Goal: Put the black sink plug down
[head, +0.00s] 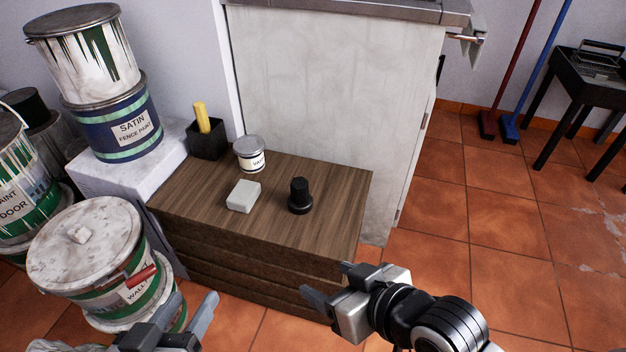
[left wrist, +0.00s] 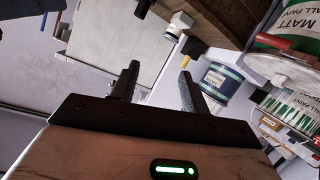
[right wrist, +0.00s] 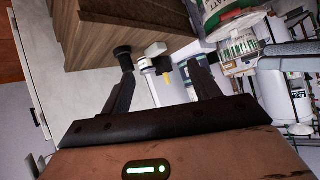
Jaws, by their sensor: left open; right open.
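The black sink plug (head: 300,196) stands upright on the wooden table top (head: 335,190), right of its middle. It also shows in the right wrist view (right wrist: 123,56), beyond one finger. My right gripper (head: 325,284) is open and empty, in front of the wooden block's front edge and apart from the plug. My left gripper (head: 190,312) is open and empty at the lower left, close to the paint tins. Its fingers show in the left wrist view (left wrist: 158,88) with nothing between them.
A pale block (head: 243,196), a small white tin (head: 249,154) and a black holder (head: 208,140) with a yellow item share the wooden top. Large paint tins (head: 88,250) crowd the left. A pale cabinet (head: 330,100) stands behind. The wooden top's right end is clear.

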